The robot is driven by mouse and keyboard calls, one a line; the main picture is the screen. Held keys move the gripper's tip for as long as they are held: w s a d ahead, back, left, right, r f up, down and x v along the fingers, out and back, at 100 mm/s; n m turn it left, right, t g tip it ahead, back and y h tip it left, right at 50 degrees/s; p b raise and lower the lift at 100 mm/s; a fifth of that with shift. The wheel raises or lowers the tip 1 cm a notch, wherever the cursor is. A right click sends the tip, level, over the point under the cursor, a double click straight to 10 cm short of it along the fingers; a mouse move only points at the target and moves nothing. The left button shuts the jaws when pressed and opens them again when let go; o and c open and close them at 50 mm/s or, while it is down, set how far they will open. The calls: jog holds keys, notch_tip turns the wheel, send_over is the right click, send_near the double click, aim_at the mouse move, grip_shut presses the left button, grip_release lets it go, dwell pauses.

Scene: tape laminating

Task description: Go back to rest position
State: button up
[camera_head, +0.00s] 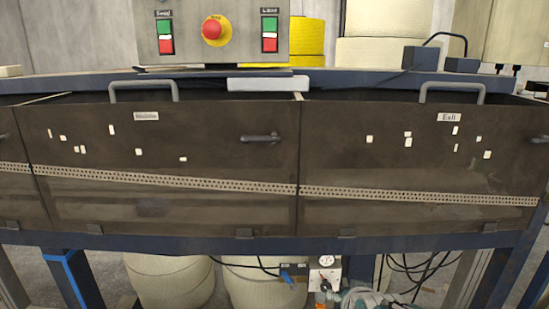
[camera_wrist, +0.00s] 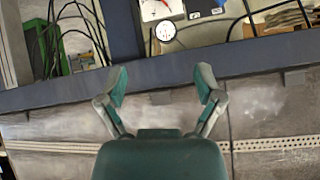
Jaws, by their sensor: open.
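My gripper (camera_wrist: 162,84) is open in the wrist view, its two teal-padded fingers spread apart with nothing between them. It is in front of the machine's dark panels and lower blue beam (camera_wrist: 262,60); I cannot tell the exact distance. In the head view, a grey-teal part at the bottom edge, right of the pressure gauge (camera_head: 327,261), looks like my gripper, mostly cut off. The gauge also shows in the wrist view (camera_wrist: 166,31).
The laminating machine has dark cover panels (camera_head: 222,222) with handles, all shut. A control box (camera_head: 180,45) with a red emergency button (camera_head: 212,30) stands on top. White rolls (camera_head: 172,282) and cables (camera_head: 415,265) are underneath. Blue legs (camera_head: 74,279) hold up the frame.

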jog(key=s+r+n+g, duration=0.1)
jog(key=s+r+g, duration=0.1)
jog(key=s, duration=0.7)
jog(key=s+r+n+g, duration=0.1)
jog(key=s+r, duration=0.3)
jog(key=s, duration=0.5)
jog(key=shift+g, duration=0.7)
